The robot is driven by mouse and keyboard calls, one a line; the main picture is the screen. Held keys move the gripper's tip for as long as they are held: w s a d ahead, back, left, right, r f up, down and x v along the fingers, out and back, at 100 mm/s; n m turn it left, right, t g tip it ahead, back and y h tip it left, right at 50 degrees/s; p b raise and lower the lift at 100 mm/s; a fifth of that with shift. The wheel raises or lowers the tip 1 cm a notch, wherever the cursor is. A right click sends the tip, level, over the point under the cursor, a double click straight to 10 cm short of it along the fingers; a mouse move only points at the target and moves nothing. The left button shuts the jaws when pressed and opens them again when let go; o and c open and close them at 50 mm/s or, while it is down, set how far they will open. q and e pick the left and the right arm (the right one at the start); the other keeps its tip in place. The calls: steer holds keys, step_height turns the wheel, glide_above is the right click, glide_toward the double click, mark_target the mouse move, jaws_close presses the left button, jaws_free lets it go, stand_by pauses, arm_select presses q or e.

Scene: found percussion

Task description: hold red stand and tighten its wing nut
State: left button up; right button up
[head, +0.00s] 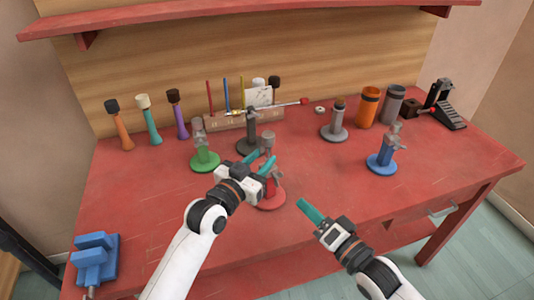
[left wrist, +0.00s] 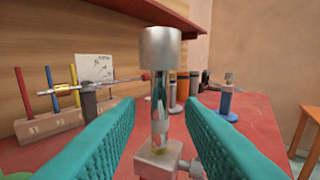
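The red stand (head: 271,199) is near the middle of the table, its round red base partly hidden by my left gripper. Its silver top (head: 267,139) rises above the gripper. In the left wrist view its silver post (left wrist: 159,95) stands upright above a pale clamp block (left wrist: 158,162). A grey piece at the block's right, perhaps the wing nut (left wrist: 192,168), is partly cut off. My left gripper (head: 259,160) is open, with teal fingers either side of the post and gaps on both sides. My right gripper (head: 302,205) is right of the red stand, apart from it; its fingers overlap in view.
A green stand (head: 205,161) is left of the red one, a dark stand (head: 246,146) behind, a blue stand (head: 381,164) right. Several mallets, a wooden rack (head: 215,121), cups and a black pedal (head: 445,107) line the back. A blue vise (head: 95,260) is front left. Front right is clear.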

mark_target(267, 155)
arm_select(q)
steer(key=shift+x, duration=1.8)
jaws_close()
